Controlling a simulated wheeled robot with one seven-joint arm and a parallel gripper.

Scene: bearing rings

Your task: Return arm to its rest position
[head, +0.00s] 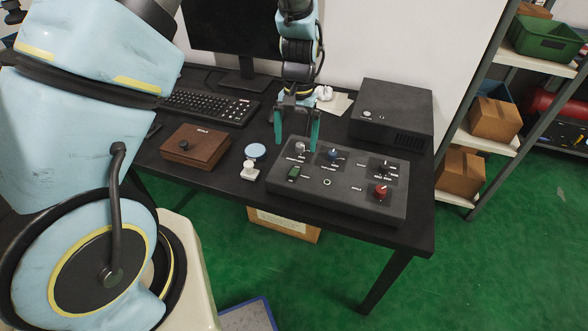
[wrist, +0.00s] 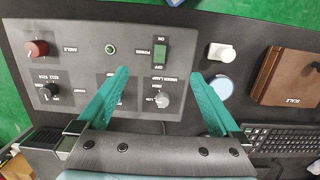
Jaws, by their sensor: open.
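My gripper (head: 296,130) is open, with its two green fingers apart and pointing down over the back left part of a dark grey control panel (head: 345,205). In the wrist view my gripper (wrist: 162,75) spreads its fingers on either side of a grey knob (wrist: 162,99). Nothing is held between them. The grey knob also shows in the head view (head: 300,147), just by the fingers. I cannot tell whether a finger touches the panel. My arm comes down from the top of the head view.
The panel also bears a red knob (head: 381,191), a blue knob (head: 332,153) and a green switch (head: 293,173). A brown box (head: 196,146), a light blue disc (head: 255,151) and a small white object (head: 250,171) stand to the left. A keyboard (head: 210,105) and dark box (head: 392,112) lie behind.

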